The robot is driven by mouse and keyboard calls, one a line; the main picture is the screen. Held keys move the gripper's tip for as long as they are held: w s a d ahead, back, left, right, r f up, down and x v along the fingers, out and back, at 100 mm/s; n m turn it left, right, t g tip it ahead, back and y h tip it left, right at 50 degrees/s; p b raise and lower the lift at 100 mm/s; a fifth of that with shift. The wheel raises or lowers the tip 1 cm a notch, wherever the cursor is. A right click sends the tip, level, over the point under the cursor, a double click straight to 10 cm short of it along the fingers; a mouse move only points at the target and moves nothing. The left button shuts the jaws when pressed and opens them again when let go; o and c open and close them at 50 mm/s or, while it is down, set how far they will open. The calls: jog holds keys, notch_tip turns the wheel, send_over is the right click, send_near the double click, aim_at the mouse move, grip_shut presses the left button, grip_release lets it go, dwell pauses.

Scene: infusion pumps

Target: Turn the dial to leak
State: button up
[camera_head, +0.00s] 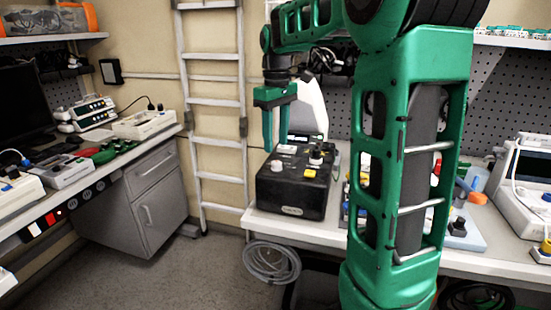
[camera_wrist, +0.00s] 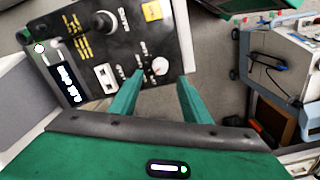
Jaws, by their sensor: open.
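A black box-shaped device (camera_head: 290,197) stands on the front left part of the workbench. Its top panel carries knobs, a yellow patch and pale labels. In the wrist view the panel (camera_wrist: 128,48) shows a small pale round dial (camera_wrist: 160,66) with short white labels beside it, too small to read. A larger dark knob (camera_wrist: 104,22) sits farther up the panel. My gripper (camera_head: 275,144) points down over the left part of the device. In the wrist view its green fingers (camera_wrist: 161,77) are apart, with the pale dial showing between their tips. I cannot tell whether they touch it.
The workbench (camera_head: 480,262) continues right with a blue-based device (camera_head: 460,236) and a white machine (camera_head: 525,190). A ladder (camera_head: 213,110) leans behind on the left. A left counter (camera_head: 90,180) holds several instruments. A coiled hose (camera_head: 272,262) hangs below the bench edge.

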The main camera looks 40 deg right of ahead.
aim_at(277, 162)
jog(key=shift+f, duration=3.1)
jog(key=c, duration=1)
jog(key=shift+d, duration=0.2)
jog(key=shift+c, duration=0.2)
